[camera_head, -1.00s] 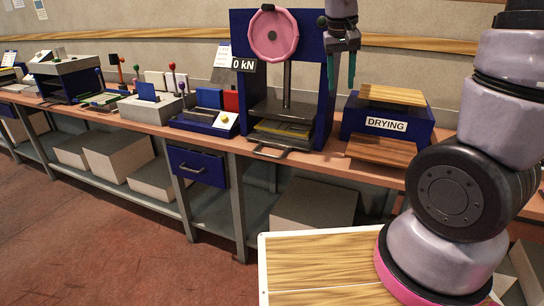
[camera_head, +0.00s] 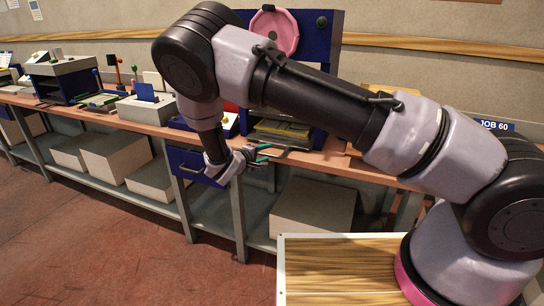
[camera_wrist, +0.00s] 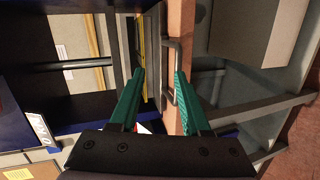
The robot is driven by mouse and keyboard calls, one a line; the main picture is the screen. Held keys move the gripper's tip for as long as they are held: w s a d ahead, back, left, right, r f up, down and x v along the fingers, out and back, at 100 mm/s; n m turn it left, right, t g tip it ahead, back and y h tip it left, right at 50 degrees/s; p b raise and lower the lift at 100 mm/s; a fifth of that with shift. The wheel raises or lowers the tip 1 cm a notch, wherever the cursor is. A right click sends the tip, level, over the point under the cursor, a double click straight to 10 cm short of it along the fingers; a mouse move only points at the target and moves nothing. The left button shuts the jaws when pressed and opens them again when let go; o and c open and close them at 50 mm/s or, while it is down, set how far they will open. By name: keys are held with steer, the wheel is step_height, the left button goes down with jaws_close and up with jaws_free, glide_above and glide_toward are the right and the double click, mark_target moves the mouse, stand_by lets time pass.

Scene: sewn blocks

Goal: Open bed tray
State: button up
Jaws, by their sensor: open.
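The press (camera_head: 334,60) is a blue frame with a pink wheel, standing on the bench and partly hidden behind my arm. Its bed tray (camera_head: 282,129) sits low in the frame, with yellow edging. In the wrist view the tray's grey bar handle (camera_wrist: 166,88) stands out at the tray's front. My gripper (camera_head: 263,153) is open and empty in front of the tray. In the wrist view its teal fingers (camera_wrist: 160,76) lie on either side of the handle, the right fingertip closer to it. I cannot tell whether they touch it.
A blue drawer (camera_head: 190,165) hangs below the bench, just left of my gripper. A grey block station (camera_head: 146,108) stands left on the bench (camera_head: 345,160). Pale boxes (camera_head: 312,208) fill the lower shelf. The red floor in front is clear.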

steer(key=a+f+n+t+y, duration=0.1)
steer(key=a+f+n+t, duration=0.1)
steer(key=a+f, duration=0.15)
steer(key=x, duration=1)
steer(key=shift+s+f, duration=0.1)
steer(key=shift+f, duration=0.25)
jaws_close()
stand_by(0.9)
